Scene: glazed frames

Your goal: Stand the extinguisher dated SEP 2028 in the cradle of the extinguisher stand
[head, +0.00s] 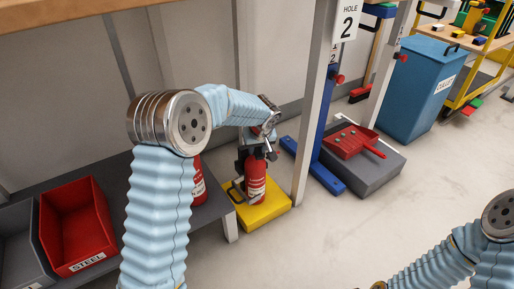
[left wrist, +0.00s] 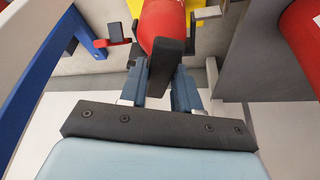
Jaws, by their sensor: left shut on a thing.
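A red extinguisher (head: 256,186) is upright at the yellow extinguisher stand (head: 274,212). Its lower end is over the yellow base; I cannot tell whether it rests there or hangs just above. My left gripper (head: 257,152) is shut on its upper part. A second red extinguisher (head: 198,186) is on the grey low shelf, partly hidden by my left arm. The dates are too small to read. My right gripper is out of frame.
The grey low shelf (head: 213,207) is left of the stand, with a red STEEL bin (head: 75,222). A white post (head: 312,110) and blue upright (head: 326,130) rise close on the right. A grey box (head: 372,168) is beyond. Floor in front is clear.

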